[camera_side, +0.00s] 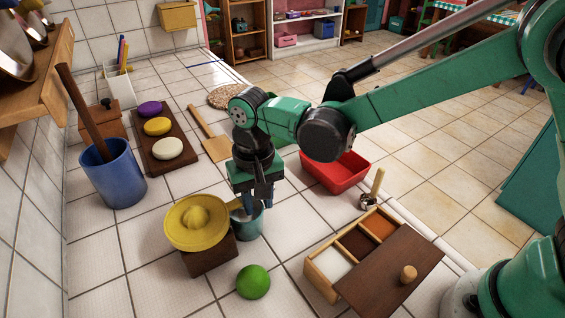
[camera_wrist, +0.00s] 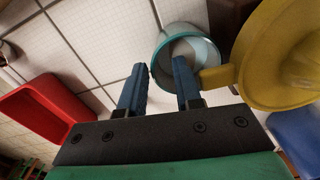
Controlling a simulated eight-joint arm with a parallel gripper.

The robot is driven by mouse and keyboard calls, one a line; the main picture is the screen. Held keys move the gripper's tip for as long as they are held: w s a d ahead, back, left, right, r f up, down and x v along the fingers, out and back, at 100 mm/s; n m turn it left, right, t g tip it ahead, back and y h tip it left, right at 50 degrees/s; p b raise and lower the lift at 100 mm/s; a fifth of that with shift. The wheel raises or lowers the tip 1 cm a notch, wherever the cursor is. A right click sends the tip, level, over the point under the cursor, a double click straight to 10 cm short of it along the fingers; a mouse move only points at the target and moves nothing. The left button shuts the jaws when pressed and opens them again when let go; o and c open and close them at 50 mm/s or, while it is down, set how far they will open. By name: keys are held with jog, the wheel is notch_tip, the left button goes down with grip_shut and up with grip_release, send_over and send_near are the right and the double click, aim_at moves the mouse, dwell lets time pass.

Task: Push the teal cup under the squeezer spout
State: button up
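The teal cup (camera_side: 247,227) stands upright on the tiled counter, just right of the yellow squeezer (camera_side: 197,222), which sits on a dark wooden block (camera_side: 210,258). My gripper (camera_side: 262,200) points down at the cup and partly hides it. In the wrist view, the cup (camera_wrist: 190,32) shows its pale inside, and the spout (camera_wrist: 214,77) of the yellow squeezer (camera_wrist: 285,60) reaches to its rim.
A green ball (camera_side: 253,282) lies in front of the squeezer. A divided wooden box (camera_side: 330,271) with a sliding lid is at right, a red tray (camera_side: 337,174) behind it. A blue crock (camera_side: 116,177) and a board with oval pieces (camera_side: 164,167) stand at left.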

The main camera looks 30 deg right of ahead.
jog(key=shift+r, duration=1.6)
jog(key=shift+d+r, duration=0.2)
jog(key=s+d+r+t, duration=0.3)
jog(key=d, duration=0.5)
jog(key=s+d+r+n+t, duration=0.1)
jog(key=s+d+r+t, duration=0.2)
jog(key=d, duration=0.6)
jog(key=shift+s+d+n+t, duration=0.15)
jog(key=shift+s+n+t, duration=0.15)
jog(key=shift+s+t, duration=0.4)
